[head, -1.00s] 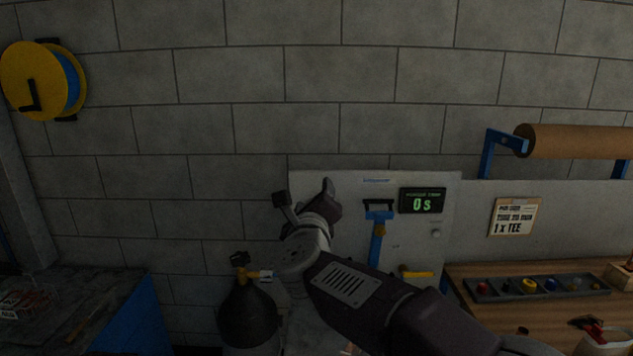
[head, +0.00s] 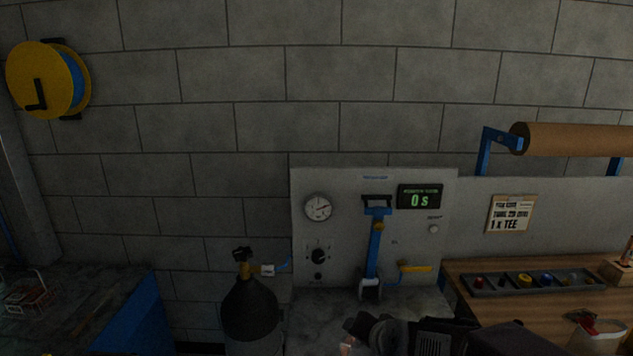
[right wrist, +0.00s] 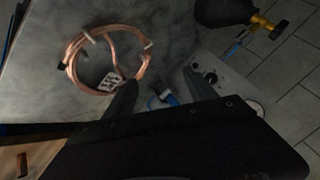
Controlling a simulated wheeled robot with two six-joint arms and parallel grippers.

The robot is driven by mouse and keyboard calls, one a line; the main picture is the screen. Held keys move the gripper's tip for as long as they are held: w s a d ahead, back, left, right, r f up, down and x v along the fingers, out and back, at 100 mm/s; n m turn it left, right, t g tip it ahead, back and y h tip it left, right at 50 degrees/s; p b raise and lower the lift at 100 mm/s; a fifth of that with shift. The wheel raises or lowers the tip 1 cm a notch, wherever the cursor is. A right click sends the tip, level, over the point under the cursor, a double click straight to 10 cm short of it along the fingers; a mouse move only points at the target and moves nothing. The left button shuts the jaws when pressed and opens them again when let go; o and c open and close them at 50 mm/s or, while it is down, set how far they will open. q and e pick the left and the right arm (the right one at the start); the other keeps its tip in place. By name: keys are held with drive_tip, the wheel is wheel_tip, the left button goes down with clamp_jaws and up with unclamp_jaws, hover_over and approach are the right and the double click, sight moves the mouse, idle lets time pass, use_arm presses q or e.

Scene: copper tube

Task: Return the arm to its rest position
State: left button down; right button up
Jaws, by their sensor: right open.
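My right arm comes in from the lower right in the head view. Its gripper (head: 352,328) is low over the grey bench top (head: 325,305), in front of the panel, and largely hidden below the frame edge. In the right wrist view the two dark fingers (right wrist: 160,88) stand apart with nothing between them. A coil of copper tube (right wrist: 72,62) with white ties and a label lies on the bench beside the fingers. A bit of copper (head: 347,345) shows at the bottom of the head view. My left gripper is in neither view.
The panel (head: 345,240) carries a gauge (head: 317,207), a blue lever (head: 374,250), a yellow handle (head: 416,268) and a display reading 0 s (head: 419,197). A black gas cylinder (head: 249,310) stands left. A tray of fittings (head: 505,290) lies on the wooden bench.

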drive_tip(key=s+d+f+n+g+h, duration=0.1)
drive_tip(key=s+d+f+n+g, duration=0.3)
drive_tip(key=s, duration=0.4)
drive_tip(key=s+d+f+n+g+h, duration=0.1)
drive_tip(key=s+d+f+n+g, duration=0.1)
drive_tip(key=s+d+f, duration=0.35)
drive_tip(key=s+a+f+g+b, duration=0.1)
drive_tip(key=s+f+b, duration=0.2)
drive_tip(key=f+b, duration=1.45)
drive_tip(key=s+a+f+b, duration=0.1)
drive_tip(key=s+f+b, duration=0.1)
drive_tip(key=f+b, duration=1.55)
wheel_tip(320, 180, up, 30)
drive_tip(key=p, duration=3.1)
drive_tip(key=shift+s+a+r, duration=0.15)
drive_tip(key=shift+s, duration=0.05)
